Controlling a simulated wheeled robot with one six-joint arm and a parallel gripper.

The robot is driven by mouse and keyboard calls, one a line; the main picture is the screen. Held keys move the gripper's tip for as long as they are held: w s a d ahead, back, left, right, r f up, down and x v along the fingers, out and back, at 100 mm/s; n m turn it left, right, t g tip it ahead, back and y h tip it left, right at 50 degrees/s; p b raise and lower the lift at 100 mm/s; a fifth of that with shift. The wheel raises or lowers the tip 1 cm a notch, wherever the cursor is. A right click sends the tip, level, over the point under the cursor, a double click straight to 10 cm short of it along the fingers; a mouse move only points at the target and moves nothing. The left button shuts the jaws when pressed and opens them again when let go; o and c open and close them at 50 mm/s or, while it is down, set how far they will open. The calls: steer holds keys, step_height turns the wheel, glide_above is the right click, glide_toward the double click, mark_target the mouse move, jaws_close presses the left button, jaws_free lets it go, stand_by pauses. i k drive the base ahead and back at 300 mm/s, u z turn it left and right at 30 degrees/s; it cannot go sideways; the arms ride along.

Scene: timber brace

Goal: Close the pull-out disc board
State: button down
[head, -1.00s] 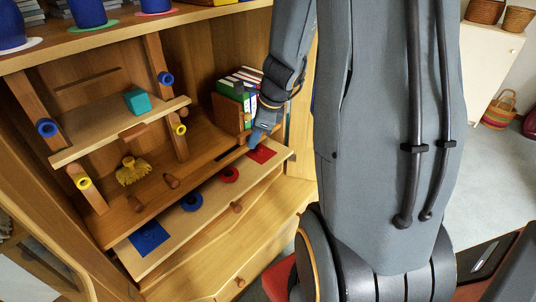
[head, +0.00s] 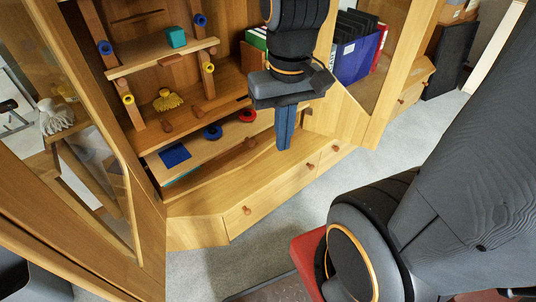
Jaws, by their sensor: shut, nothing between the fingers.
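The pull-out disc board (head: 195,147) is a pale wooden board sticking out of the cabinet below the brown shelf. On it are a blue square (head: 174,156), a blue ring (head: 213,131) and a red ring (head: 247,115). A wooden knob (head: 251,142) shows at its front edge. My gripper (head: 284,147) points down with its blue-grey fingers together and empty. In the picture it overlaps the board's right end and hides the red square there. I cannot tell whether it touches the board.
Above the board, a shelf (head: 165,57) bears a teal cube (head: 176,37), and a yellow brush (head: 167,100) lies on the surface below it. Drawers with knobs (head: 247,210) are underneath. A glass door (head: 85,120) stands at left. Grey floor (head: 270,240) is open in front.

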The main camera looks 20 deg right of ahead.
mark_target(171, 161)
steer(key=k, duration=0.65)
steer(key=u, duration=0.85)
steer(key=i, duration=1.1)
steer(key=z, duration=0.45)
